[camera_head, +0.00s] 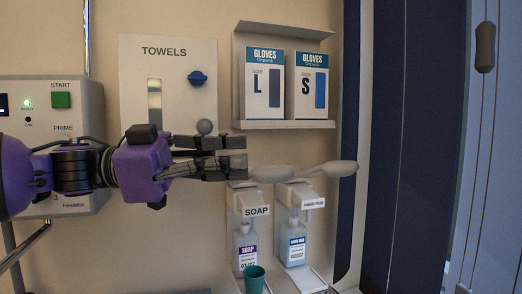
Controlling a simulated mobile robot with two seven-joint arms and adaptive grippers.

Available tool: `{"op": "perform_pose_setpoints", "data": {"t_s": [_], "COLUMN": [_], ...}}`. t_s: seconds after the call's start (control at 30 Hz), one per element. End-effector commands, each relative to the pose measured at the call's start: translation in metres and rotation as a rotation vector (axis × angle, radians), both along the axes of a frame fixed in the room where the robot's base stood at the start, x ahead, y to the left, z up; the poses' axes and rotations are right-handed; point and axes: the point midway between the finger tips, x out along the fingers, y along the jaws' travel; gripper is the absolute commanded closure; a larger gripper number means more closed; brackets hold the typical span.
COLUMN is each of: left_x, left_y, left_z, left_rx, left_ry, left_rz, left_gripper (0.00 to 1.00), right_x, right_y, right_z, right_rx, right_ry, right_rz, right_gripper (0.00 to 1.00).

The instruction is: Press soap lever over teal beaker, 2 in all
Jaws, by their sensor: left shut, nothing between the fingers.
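The soap dispenser (256,211) is on the wall, with a SOAP label and a bottle (244,243) under it. Its pale paddle-shaped lever (272,174) sticks out at the top. The teal beaker (254,281) stands below the soap bottle, at the bottom of the view. My left gripper (244,167) reaches in from the left, shut and empty. Its fingertips are just left of the lever in the picture and hide part of the dispenser top. I cannot tell whether they touch it. My right gripper is not in view.
A second dispenser (303,194) with its own lever (336,168) and blue-labelled bottle (292,246) is close on the right. A glove shelf (287,125) is above. A towel box (183,58) and a START/PRIME panel (82,96) are behind my left arm.

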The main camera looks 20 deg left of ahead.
Motion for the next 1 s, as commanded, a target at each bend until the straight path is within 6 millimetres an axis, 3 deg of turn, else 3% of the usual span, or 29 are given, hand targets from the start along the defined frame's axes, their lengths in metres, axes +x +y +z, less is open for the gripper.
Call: {"op": "perform_pose_setpoints", "data": {"t_s": [0.2, 0.4, 0.8, 1.0], "left_x": [0.022, 0.031, 0.032, 0.040], "left_y": [0.032, 0.050, 0.053, 0.043], "left_z": [0.024, 0.034, 0.036, 0.034], "left_rx": [-0.223, -0.339, -0.360, -0.358], "left_ry": [0.318, 0.448, 0.470, 0.473], "left_rz": [0.154, 0.219, 0.228, 0.225], "left_gripper": [1.00, 1.00, 1.00, 1.00], "right_x": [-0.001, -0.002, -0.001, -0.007], "right_y": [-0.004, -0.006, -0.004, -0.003], "right_z": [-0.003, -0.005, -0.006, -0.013], "right_rx": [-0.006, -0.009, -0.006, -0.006], "right_ry": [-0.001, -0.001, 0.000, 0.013], "right_rz": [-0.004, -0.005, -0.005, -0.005], "right_gripper": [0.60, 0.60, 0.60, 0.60]}}
